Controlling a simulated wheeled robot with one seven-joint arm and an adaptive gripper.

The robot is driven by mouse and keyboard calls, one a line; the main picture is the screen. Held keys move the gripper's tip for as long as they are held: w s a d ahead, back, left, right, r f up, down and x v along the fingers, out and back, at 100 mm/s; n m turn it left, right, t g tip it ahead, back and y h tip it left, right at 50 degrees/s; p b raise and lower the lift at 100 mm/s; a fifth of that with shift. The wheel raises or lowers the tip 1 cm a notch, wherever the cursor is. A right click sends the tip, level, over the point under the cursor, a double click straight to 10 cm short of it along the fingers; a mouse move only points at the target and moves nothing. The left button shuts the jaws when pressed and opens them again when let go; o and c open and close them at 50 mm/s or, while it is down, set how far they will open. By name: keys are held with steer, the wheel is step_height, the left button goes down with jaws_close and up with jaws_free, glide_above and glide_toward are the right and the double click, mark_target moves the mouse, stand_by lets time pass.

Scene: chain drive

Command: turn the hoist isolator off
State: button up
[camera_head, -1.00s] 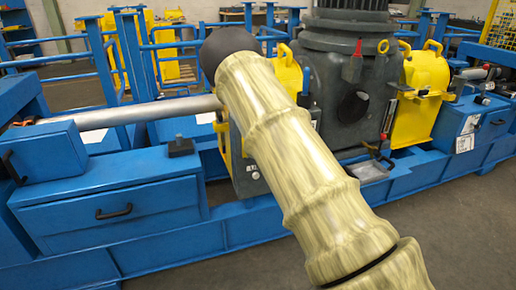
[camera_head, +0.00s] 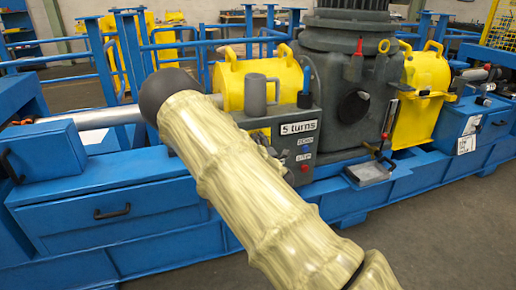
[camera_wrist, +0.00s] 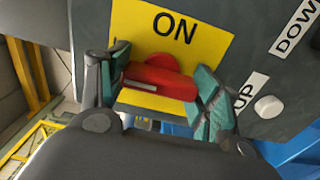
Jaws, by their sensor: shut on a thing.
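The hoist isolator is a red knob (camera_wrist: 168,70) on a yellow plate (camera_wrist: 205,38) marked ON, seen in the wrist view. Its bar, with a pale stripe, lies across the picture, tilted slightly down to the right. My gripper (camera_wrist: 164,84) has its teal finger pads on either side of the bar and is shut on it. Wording on the lower part of the plate is hidden by my gripper. In the head view my pale arm covers my gripper and the isolator.
A white button (camera_wrist: 268,106) marked UP sits right of the plate, with a DOWN label above. In the head view, a dark control box (camera_head: 300,112) marked "5 turns" stands before a yellow housing (camera_head: 268,70). A blue-handled lever (camera_head: 304,95) and grey upright handle stand there.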

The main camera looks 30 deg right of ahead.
steer(key=shift+s+f, duration=0.1)
stand_by(0.4)
steer(key=o, duration=1)
steer(key=shift+d, duration=0.1)
steer(key=v, duration=1.2)
